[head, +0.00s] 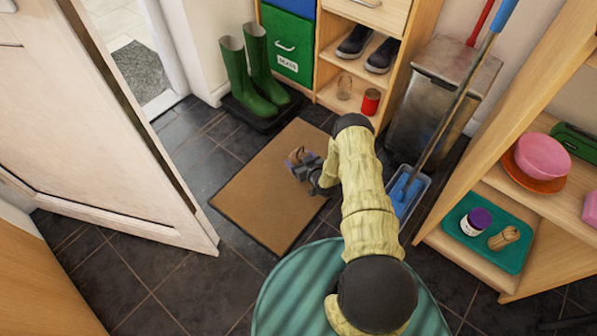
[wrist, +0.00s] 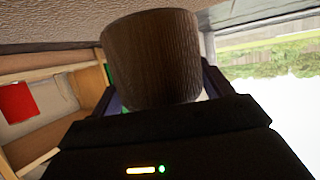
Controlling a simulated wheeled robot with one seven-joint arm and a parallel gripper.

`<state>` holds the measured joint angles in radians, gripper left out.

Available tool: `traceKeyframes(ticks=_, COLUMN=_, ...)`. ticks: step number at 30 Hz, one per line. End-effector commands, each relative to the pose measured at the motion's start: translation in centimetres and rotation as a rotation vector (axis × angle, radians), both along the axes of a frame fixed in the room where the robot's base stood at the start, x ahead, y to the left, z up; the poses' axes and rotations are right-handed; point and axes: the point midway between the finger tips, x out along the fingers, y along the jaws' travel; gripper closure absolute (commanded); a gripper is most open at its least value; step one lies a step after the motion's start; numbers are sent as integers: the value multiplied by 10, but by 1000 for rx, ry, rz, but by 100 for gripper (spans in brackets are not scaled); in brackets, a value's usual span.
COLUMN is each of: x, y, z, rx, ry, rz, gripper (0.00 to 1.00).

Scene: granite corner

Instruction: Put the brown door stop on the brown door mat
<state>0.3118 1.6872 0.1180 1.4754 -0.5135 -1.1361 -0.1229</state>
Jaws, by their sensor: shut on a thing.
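The brown door mat (head: 245,205) lies flat on the dark tiled floor in the middle of the head view. My gripper (head: 301,161) is over the right part of the mat, low down. In the wrist view the brown door stop (wrist: 152,58), a dark, grained, rounded block, sits between my two fingers, which are shut on it. The wrist picture is upside down, with a textured brown surface, apparently the mat (wrist: 45,32), along its top. I cannot tell whether the stop touches the mat. In the head view the stop is small and mostly hidden by my gripper.
Green boots (head: 249,78) stand on a dark tray behind the mat. A metal bin (head: 440,85) and a blue dustpan (head: 408,190) are at right. An open white door (head: 100,120) is at left.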

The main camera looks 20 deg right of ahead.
Motion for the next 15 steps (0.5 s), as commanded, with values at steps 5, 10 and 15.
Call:
traceKeyframes(ticks=5, x=2, y=0, z=-15, rx=0, ry=-7, rz=-1, gripper=75)
traceKeyframes(ticks=10, x=2, y=0, z=-13, rx=0, ry=-7, rz=-1, gripper=75)
traceKeyframes(ticks=15, x=2, y=0, z=-17, rx=0, ry=-6, rz=-1, gripper=75)
